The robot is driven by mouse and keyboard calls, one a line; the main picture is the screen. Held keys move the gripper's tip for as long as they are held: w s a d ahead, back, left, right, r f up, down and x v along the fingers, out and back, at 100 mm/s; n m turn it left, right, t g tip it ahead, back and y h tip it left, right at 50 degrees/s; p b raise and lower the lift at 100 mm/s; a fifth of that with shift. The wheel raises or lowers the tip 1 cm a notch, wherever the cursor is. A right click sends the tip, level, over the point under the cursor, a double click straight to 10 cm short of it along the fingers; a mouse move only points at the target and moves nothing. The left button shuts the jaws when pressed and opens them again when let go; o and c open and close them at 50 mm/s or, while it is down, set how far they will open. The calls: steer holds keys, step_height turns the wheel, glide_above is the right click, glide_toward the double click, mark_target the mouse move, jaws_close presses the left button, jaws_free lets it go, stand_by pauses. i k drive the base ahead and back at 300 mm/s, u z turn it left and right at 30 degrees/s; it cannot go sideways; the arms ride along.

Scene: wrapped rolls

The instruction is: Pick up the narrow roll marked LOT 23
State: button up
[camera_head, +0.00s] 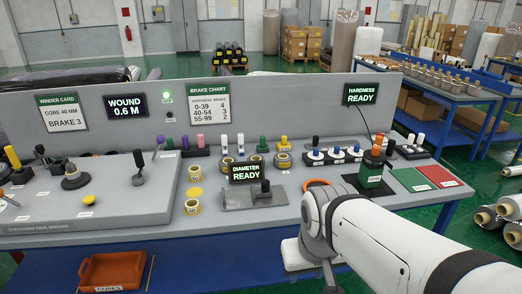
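Several small yellow-and-white wrapped rolls stand on the grey bench (130,215). One roll (192,207) with a label stands near the middle front, with a flat yellow disc (195,192) behind it and another small roll (195,173) further back. More rolls stand behind the diameter display, such as a dark-banded one (283,160). Their markings are too small to read, so I cannot tell which is LOT 23. My white arm reaches in from the lower right and bends down at the bench's front edge. My gripper is not visible.
Displays read "DIAMETER READY" (245,172) and "HARDNESS READY" (361,93). An orange bin (114,271) sits below the bench. Levers stand at left.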

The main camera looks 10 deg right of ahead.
mark_target(282, 160)
steer(key=z, duration=2.7)
steer(key=k, duration=1.2)
steer(key=u, duration=2.2)
steer(key=i, duration=1)
steer(key=z, duration=0.05)
